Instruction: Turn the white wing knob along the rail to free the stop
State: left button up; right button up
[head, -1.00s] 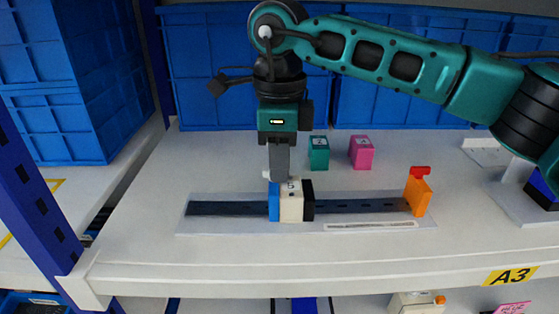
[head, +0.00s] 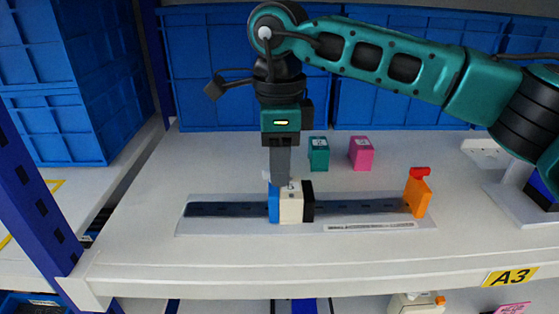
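A block with blue, cream and black parts (head: 291,205) sits on the dark rail (head: 355,207), left of its middle. A small white piece (head: 266,175), which looks like an end of the wing knob, shows just left of my gripper's fingers. The rest of the knob is hidden, so I cannot tell its angle. My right gripper (head: 281,180) points down at the block's back top edge. Its grey fingers overlap in this view, so their gap and any grip on the knob cannot be seen. My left gripper is not in view.
An orange piece with a red top (head: 417,194) stands at the rail's right end. A teal block (head: 318,154) and a pink block (head: 361,154) stand behind the rail. Blue crates (head: 210,70) line the back. The white shelf (head: 140,215) is clear at left.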

jog(key=shift+o, duration=0.6)
jog(key=shift+r, duration=0.1)
notch_tip(320, 180, up, 7)
jog(key=shift+r, duration=0.15)
